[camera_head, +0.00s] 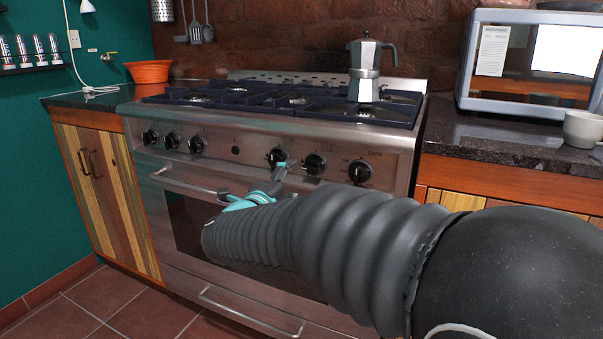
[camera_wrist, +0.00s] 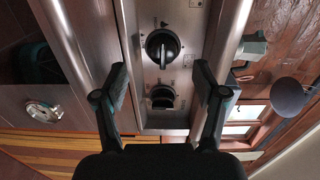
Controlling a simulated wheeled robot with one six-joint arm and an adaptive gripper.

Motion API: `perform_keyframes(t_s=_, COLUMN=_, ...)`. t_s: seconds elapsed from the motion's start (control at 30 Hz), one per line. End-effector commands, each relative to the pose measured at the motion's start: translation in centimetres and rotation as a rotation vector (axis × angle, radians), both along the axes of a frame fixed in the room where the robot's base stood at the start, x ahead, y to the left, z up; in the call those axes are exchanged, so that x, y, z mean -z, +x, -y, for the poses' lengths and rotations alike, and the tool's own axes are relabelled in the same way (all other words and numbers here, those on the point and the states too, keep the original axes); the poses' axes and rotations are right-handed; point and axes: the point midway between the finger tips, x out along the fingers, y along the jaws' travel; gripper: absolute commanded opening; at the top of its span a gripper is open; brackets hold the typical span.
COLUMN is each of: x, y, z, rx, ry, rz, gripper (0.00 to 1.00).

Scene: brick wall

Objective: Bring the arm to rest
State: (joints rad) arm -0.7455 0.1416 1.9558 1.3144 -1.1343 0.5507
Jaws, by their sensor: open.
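My arm reaches across the front of a stainless steel stove (camera_head: 235,132) in the head view. My gripper (camera_head: 280,172) is at its end, close to the row of black knobs on the front panel. In the wrist view my gripper (camera_wrist: 162,85) is open, its two dark fingers spread apart with nothing held. One black knob (camera_wrist: 162,96) shows between the fingers and another knob (camera_wrist: 162,46) just beyond them. I cannot tell whether a finger touches the panel. My arm hides part of the oven door.
A moka pot (camera_head: 365,72) stands on the hob. A microwave (camera_head: 535,60) and a cup (camera_head: 583,129) are on the right counter. An orange bowl (camera_head: 149,71) is on the left counter. The oven handle (camera_head: 185,184) sticks out below the knobs. Tiled floor is clear at lower left.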

Motion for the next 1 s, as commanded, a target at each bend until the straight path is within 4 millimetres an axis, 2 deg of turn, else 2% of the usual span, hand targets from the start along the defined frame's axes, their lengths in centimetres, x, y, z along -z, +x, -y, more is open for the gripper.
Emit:
perform_keyframes(t_s=0.13, x=1.5, y=0.8, z=-3.5, rx=-0.170, ry=-0.074, rz=-0.078, gripper=0.71)
perform_keyframes(t_s=0.27, x=4.7, y=0.3, z=-8.4, rx=-0.428, ry=-0.224, rz=-0.180, gripper=0.71)
perform_keyframes(t_s=0.3, x=5.6, y=-0.4, z=-9.8, rx=-0.511, ry=-0.274, rz=-0.209, gripper=0.71)
perform_keyframes(t_s=0.4, x=7.3, y=-2.6, z=-12.1, rx=-0.706, ry=-0.404, rz=-0.271, gripper=0.71)
perform_keyframes(t_s=0.5, x=8.9, y=-5.2, z=-12.7, rx=-0.881, ry=-0.536, rz=-0.335, gripper=0.71)
perform_keyframes(t_s=0.63, x=10.8, y=-9.0, z=-11.2, rx=-1.080, ry=-0.716, rz=-0.422, gripper=0.71)
perform_keyframes(t_s=0.77, x=12.6, y=-13.2, z=-7.3, rx=-1.245, ry=-0.898, rz=-0.528, gripper=0.71)
perform_keyframes(t_s=0.87, x=13.8, y=-16.8, z=-2.7, rx=-1.345, ry=-1.032, rz=-0.631, gripper=0.71)
perform_keyframes(t_s=1.0, x=15.0, y=-21.7, z=5.0, rx=-1.428, ry=-1.193, rz=-0.800, gripper=0.71)
